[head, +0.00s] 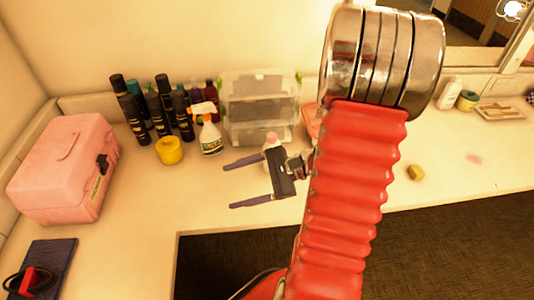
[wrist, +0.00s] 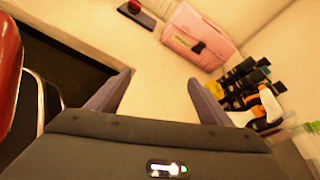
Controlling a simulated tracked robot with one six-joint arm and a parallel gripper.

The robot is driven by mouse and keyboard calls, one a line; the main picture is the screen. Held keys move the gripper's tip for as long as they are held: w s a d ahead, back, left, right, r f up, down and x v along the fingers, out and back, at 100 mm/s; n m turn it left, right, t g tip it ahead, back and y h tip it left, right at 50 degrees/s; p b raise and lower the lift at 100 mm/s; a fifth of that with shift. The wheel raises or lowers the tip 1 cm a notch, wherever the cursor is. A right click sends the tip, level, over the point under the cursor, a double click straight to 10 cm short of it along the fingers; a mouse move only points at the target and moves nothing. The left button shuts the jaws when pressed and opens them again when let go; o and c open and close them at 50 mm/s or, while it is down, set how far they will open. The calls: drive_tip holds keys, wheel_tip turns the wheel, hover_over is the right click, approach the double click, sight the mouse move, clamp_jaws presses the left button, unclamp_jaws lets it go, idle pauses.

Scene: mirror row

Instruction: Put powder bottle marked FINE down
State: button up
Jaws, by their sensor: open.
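My gripper (head: 229,186) is open over the counter, with its two fingers pointing left and nothing between them. In the wrist view my gripper (wrist: 159,80) also shows empty jaws, with bare counter beyond them. A small pale bottle with a pinkish top (head: 271,140) stands just behind my gripper, partly hidden by it. I cannot read a FINE marking on it. Another white bottle (head: 449,95) stands far right at the back; its marking is also unreadable.
A pink case (head: 66,168) stands at left, near several dark bottles (head: 160,105), a yellow jar (head: 169,150), a spray bottle (head: 209,136) and a clear drawer box (head: 258,108). The counter left of my gripper is clear.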

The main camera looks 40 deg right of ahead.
drive_tip(key=s+d+f+m+t+h, duration=0.1)
drive_tip(key=d+f+m+t+h, duration=0.1)
drive_tip(key=d+m, duration=0.3)
drive_tip(key=s+d+f+m+t+h, duration=0.2)
drive_tip(key=d+f+m+t+h, duration=0.1)
drive_tip(key=d, duration=0.6)
drive_tip(key=s+d+f+m+t+h, duration=0.1)
drive_tip(key=d+f+m+t+h, duration=0.2)
drive_tip(key=d+m, duration=0.3)
drive_tip(key=shift+s+d+f+m+t+h, duration=0.15)
drive_tip(key=shift+d+m+t+h, duration=0.25)
drive_tip(key=shift+d+t+h, duration=0.35)
drive_tip(key=shift+a, duration=0.15)
drive_tip(key=shift+w+a, duration=0.15)
drive_tip(key=shift+w, duration=1.85)
drive_tip(key=shift+w+a, duration=0.15)
drive_tip(key=shift+w, duration=2.2)
drive_tip(key=shift+w, duration=2.6)
